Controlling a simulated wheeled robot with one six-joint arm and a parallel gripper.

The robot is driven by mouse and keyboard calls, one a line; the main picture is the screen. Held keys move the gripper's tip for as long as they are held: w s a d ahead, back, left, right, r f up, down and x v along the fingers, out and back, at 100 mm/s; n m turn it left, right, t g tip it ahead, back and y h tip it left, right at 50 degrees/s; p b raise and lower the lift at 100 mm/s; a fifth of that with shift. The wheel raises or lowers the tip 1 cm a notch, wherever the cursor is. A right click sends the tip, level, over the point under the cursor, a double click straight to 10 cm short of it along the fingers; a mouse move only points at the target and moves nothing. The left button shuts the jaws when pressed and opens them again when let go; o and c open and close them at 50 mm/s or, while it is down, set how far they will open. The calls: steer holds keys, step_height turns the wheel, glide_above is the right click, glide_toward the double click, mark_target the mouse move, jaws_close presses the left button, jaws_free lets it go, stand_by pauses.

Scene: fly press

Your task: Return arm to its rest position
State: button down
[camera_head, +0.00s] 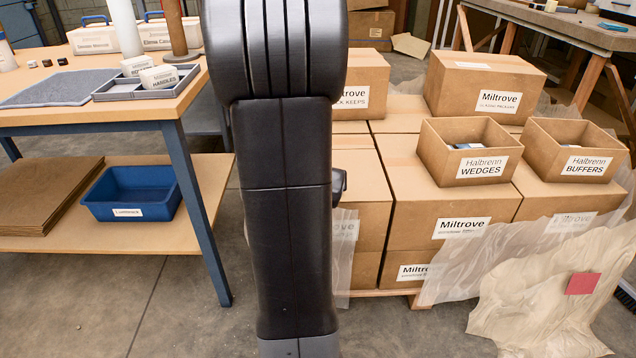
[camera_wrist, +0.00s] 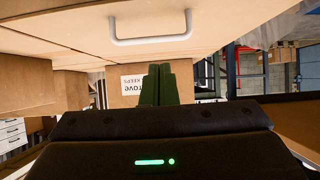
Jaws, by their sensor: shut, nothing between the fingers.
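My gripper (camera_wrist: 158,85) shows in the wrist view as dark green fingers close together, with nothing between them. In that view a cardboard box with a white upside-down label (camera_wrist: 145,82) lies behind the fingertips, apparently apart from them. In the head view my dark arm stands upright through the middle of the picture, and it hides my gripper there.
Stacked Miltrove boxes (camera_head: 440,205) stand on a pallet at right, carrying open WEDGES (camera_head: 475,180) and BUFFERS (camera_head: 590,172) boxes. A workbench (camera_head: 190,95) with a blue bin (camera_head: 135,187) below is at left. A pale panel with a handle (camera_wrist: 150,40) spans the wrist view's top.

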steer(key=s+f, duration=0.4)
steer(key=s, duration=0.3)
steer(key=shift+a+f, duration=0.15)
steer(key=shift+f, duration=0.25)
steer(key=shift+w, duration=0.1)
steer(key=w+r, duration=0.1)
steer(key=w, duration=0.2)
steer(key=w+r, duration=0.1)
steer(key=w, duration=0.4)
steer(key=shift+w+d+r, duration=0.2)
steer(key=shift+w+r, duration=0.1)
steer(key=shift+r, duration=0.1)
steer(key=shift+f, duration=0.45)
